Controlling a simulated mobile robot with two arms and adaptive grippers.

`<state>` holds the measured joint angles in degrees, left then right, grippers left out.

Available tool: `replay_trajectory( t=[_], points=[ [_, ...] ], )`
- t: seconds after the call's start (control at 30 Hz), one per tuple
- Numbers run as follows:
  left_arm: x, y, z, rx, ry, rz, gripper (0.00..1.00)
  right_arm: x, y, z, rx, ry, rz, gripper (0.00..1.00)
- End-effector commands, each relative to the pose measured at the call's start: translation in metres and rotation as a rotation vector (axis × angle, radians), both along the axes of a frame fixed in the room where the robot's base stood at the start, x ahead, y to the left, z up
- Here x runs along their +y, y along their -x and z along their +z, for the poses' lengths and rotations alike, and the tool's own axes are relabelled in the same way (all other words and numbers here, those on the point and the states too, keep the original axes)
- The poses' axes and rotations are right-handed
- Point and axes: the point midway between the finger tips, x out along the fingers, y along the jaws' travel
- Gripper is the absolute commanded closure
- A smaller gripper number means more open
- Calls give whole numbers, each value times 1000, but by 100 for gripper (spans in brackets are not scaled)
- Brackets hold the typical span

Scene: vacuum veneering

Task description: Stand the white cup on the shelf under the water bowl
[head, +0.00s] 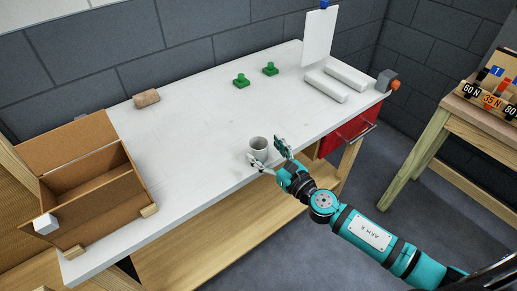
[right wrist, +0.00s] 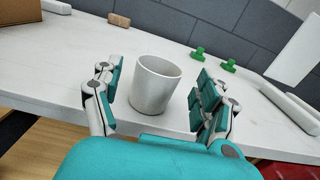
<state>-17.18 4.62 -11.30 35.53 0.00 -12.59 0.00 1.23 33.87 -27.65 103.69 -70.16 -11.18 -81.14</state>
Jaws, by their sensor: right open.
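The white cup (head: 258,146) stands upright near the front edge of the white table. It also shows in the right wrist view (right wrist: 155,86), its open rim up. My right gripper (head: 266,152) is open at the cup, with one finger on each side of it. In the right wrist view the fingers (right wrist: 155,76) stand apart, with a gap between the cup and each finger. No water bowl shows in either view, and I cannot tell which shelf lies under it. My left gripper is not in view.
A brown open box (head: 95,190) stands at the table's left end. A cork-like block (head: 146,98), two green pieces (head: 241,81) and white rolls (head: 336,84) lie farther back. A wooden board (head: 205,238) runs below the white table (head: 190,150). The tabletop's middle is clear.

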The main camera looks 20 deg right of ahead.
Motion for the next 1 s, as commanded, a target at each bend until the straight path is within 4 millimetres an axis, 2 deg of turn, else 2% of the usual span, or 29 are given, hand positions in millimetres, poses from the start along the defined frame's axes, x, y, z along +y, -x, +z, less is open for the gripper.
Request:
replay_trajectory(
  t=[0.1,0.23,0.53,0.9,1.0],
  points=[
    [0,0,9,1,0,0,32,8,-19,7,-2,-2,1,25],
    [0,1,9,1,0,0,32,12,-34,4,-2,-2,-1,25],
    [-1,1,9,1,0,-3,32,14,-38,3,-1,-1,1,25],
    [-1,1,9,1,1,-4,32,14,-38,3,-1,-1,1,72],
    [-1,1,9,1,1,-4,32,14,-38,3,-1,-1,1,82]
  ],
)
